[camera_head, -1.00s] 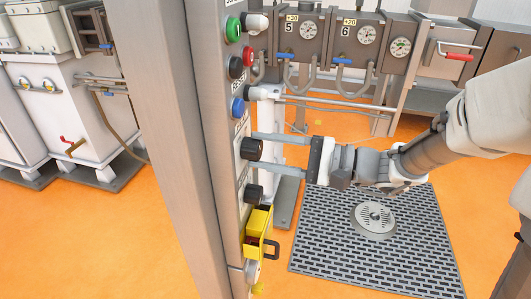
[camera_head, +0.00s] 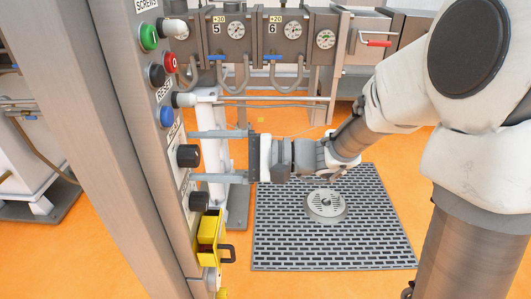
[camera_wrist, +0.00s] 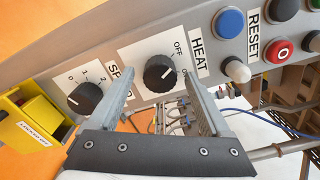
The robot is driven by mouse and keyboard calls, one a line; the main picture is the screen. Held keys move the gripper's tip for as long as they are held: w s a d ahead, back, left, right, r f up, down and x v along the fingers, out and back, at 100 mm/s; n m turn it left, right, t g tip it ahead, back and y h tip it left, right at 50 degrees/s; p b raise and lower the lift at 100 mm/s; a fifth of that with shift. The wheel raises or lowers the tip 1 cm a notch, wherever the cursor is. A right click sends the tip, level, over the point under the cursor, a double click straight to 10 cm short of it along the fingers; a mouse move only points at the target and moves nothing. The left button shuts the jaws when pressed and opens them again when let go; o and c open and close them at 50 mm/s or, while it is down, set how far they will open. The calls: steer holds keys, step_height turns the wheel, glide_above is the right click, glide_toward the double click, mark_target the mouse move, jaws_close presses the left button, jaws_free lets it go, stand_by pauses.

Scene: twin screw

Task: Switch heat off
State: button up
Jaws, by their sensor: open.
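The black HEAT knob (camera_head: 188,155) is on the grey control panel; in the wrist view the knob (camera_wrist: 160,73) sits on a white plate marked OFF and ON. Its white pointer line slants toward the right, on the side of the ON mark, which a finger partly hides. My gripper (camera_head: 205,156) is open in front of the panel, one finger above the knob and one below it in the head view. In the wrist view the fingers stand on either side of the knob, with visible gaps, apart from it.
The black SPEED knob (camera_wrist: 86,97) is close beside one finger. A yellow lockout piece (camera_head: 208,235) sits lower on the panel. Blue (camera_head: 166,116), red (camera_head: 170,62) and green (camera_head: 148,37) buttons are above. A floor grate (camera_head: 290,240) lies beneath my arm.

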steer(key=s+d+p, duration=0.1)
steer(key=d+p, duration=0.1)
steer(key=d, duration=1.5)
steer(key=shift+s, duration=0.2)
steer(key=s+a+f+n+g+h+p, duration=0.1)
steer(key=s+a+n+g+h, duration=0.25)
steer(key=s+h, duration=0.45)
steer(key=s+d+n+t+h+b, duration=0.1)
steer(key=s+d+n+t+h, duration=0.3)
steer(key=d+t+h, duration=0.5)
step_height(320, 180, up, 16)
steer(key=m+g+h+p, duration=0.1)
steer(key=p, duration=1.4)
steer(key=shift+s+a, duration=0.15)
steer(key=shift+s, duration=0.05)
steer(key=shift+f+m, duration=0.1)
steer(key=shift+m, duration=0.15)
